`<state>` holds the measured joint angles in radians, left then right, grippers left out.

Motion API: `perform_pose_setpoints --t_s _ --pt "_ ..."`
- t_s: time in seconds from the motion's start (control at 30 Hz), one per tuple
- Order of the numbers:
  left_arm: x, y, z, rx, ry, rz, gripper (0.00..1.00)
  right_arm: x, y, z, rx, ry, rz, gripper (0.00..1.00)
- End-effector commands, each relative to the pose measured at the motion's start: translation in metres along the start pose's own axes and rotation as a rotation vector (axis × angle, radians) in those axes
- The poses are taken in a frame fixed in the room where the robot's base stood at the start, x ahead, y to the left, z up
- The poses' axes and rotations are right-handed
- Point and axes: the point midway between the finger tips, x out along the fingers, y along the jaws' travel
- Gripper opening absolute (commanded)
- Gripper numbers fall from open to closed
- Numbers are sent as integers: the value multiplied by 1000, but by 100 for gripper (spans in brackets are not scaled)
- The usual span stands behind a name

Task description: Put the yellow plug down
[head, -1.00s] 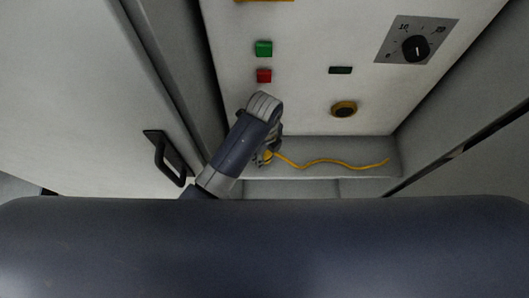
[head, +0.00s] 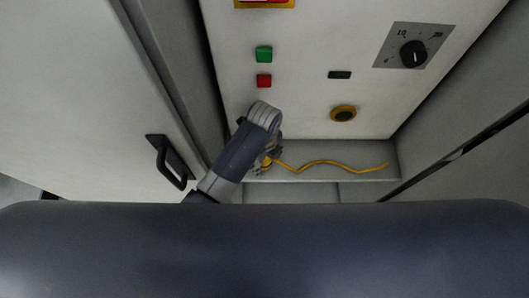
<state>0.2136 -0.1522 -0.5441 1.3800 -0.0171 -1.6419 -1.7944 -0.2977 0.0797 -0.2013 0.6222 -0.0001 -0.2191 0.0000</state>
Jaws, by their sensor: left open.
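The yellow plug (head: 267,161) shows as a small yellow end at the left of a wavy yellow cable (head: 325,162) on the grey ledge below the panel. My left gripper (head: 262,164) is open right at the plug, mostly hidden behind my own wrist. Whether its fingers touch the plug cannot be told. The cable runs right from the plug along the ledge (head: 385,150). A round yellow-rimmed black socket (head: 343,113) sits on the panel above the cable. My right gripper is not in view.
The white panel (head: 300,105) carries a green button (head: 264,54), a red button (head: 264,81), a small dark display (head: 340,75) and a black dial (head: 413,54). A cabinet door with a black handle (head: 168,163) is at left. A grey wall bounds the right.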

Motion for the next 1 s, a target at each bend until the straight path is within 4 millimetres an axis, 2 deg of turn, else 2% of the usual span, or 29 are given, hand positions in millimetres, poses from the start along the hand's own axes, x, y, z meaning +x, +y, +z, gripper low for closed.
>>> perform_pose_setpoints --t_s 0.17,0.5,0.6,0.77,1.0 --pt "-19 -2 1 0 -3 -6 58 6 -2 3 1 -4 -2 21" --pt "-92 -1 1 1 -4 -6 58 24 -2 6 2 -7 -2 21" --pt "-110 0 1 1 -2 0 58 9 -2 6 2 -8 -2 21" --pt "-118 0 0 0 -1 0 58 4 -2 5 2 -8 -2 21" --pt "-118 0 0 0 0 0 58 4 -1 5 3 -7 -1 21"
